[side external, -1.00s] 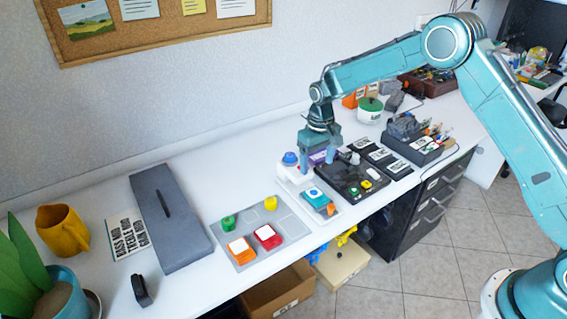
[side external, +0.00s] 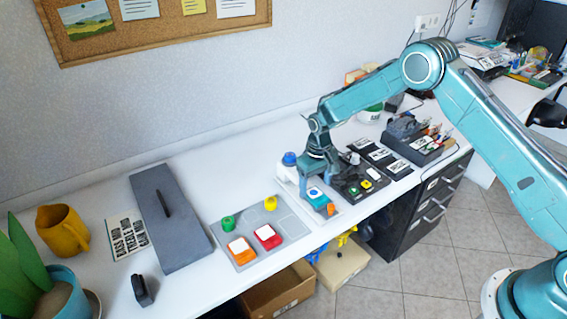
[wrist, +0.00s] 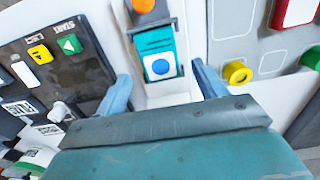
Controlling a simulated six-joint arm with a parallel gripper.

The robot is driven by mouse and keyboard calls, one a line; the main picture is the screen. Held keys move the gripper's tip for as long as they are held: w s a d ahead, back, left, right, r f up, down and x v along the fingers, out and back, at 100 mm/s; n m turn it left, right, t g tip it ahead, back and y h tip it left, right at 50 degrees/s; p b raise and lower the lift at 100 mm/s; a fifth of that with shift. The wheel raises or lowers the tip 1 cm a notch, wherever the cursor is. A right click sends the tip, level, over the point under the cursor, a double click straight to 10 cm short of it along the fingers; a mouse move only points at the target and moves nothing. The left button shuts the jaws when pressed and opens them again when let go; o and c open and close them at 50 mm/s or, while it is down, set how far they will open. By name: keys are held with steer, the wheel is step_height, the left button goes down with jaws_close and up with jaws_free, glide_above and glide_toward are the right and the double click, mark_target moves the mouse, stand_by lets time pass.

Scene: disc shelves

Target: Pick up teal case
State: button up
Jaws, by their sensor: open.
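The teal case (wrist: 155,45) has a white label with a blue disc and sits in a narrow white holder on the bench. It also shows in the side external view (side external: 315,195), partly behind my gripper. My gripper (wrist: 163,88) is open and empty. In the wrist view its two blue fingers stand apart on either side of the holder, with the case just ahead between them. In the side external view my gripper (side external: 316,181) is low, right at the back end of the case. Whether a finger touches anything is not clear.
An orange piece (wrist: 143,5) sits at the case's far end. A black panel (wrist: 70,75) with green and yellow buttons is close on one side. A grey tray (side external: 245,255) with coloured cases and rings is on the other. A blue-domed white unit (side external: 289,165) stands behind.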

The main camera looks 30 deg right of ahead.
mark_target(315, 193)
steer(key=shift+f, duration=1.4)
steer(key=c, duration=1.2)
steer(key=shift+o, duration=0.2)
steer(key=shift+r, duration=0.1)
step_height(315, 193, up, 20)
